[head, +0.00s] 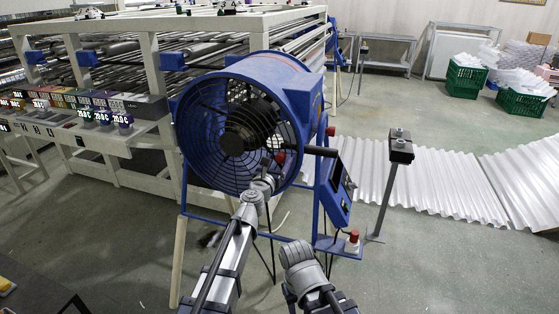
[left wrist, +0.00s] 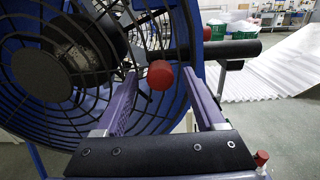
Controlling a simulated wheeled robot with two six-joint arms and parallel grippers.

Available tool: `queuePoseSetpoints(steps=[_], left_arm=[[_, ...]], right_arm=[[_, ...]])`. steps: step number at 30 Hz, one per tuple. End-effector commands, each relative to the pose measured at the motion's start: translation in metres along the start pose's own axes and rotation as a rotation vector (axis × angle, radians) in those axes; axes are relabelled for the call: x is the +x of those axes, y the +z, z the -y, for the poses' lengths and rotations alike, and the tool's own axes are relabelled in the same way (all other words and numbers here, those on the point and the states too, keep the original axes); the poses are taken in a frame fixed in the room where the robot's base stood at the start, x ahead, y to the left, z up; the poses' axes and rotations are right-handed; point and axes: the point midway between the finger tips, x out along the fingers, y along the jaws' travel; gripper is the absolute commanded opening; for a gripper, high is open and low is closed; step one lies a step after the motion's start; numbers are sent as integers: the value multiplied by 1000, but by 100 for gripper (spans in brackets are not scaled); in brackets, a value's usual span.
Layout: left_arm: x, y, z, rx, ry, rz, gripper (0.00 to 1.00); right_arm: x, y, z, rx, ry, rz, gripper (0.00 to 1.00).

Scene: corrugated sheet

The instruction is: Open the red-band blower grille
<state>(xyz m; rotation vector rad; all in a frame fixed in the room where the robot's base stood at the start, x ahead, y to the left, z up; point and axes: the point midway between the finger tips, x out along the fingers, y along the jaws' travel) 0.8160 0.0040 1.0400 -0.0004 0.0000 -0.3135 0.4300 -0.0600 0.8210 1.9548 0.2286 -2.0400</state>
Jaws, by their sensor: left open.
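The blue drum blower (head: 285,75) stands on a blue frame with its round black wire grille (head: 215,125) facing me. The grille appears to lie against the drum's front. A red knob (left wrist: 160,75) shows at the grille's right side in the left wrist view. My left gripper (head: 272,165) is at the lower right of the grille. In the left wrist view its purple fingers (left wrist: 158,92) are open, one on each side of the knob, with gaps visible. My right arm shows at the bottom of the head view, but its gripper is not in view.
A black bar (left wrist: 232,50) sticks out right of the knob. A blue control box (head: 337,190) and a red-topped button (head: 353,240) are on the blower's right. A grey post (head: 388,195) stands beyond. White corrugated sheet (head: 440,185) lies behind; a machine frame (head: 150,80) is left.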

Motion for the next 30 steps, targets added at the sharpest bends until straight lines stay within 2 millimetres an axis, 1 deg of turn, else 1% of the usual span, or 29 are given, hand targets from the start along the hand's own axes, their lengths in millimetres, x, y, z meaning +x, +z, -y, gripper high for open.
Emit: queuePoseSetpoints(steps=[1, 3, 10, 11, 27, 30], left_arm=[[8, 0, 0, 0, 0, 0, 72], [12, 0, 0, 0, 0, 0, 72], [11, 0, 0, 0, 0, 0, 72], [11, 0, 0, 0, -1, 0, 70], [11, 0, 0, 1, -1, 0, 10], [11, 0, 0, 1, -1, 0, 0]], right_arm=[[0, 0, 0, 0, 0, 0, 50], [0, 0, 0, 0, 0, 0, 50], [0, 0, 0, 0, 0, 0, 50], [0, 0, 0, 0, 0, 0, 50], [0, 0, 0, 0, 0, 0, 50], [0, 0, 0, 0, 0, 0, 50]])
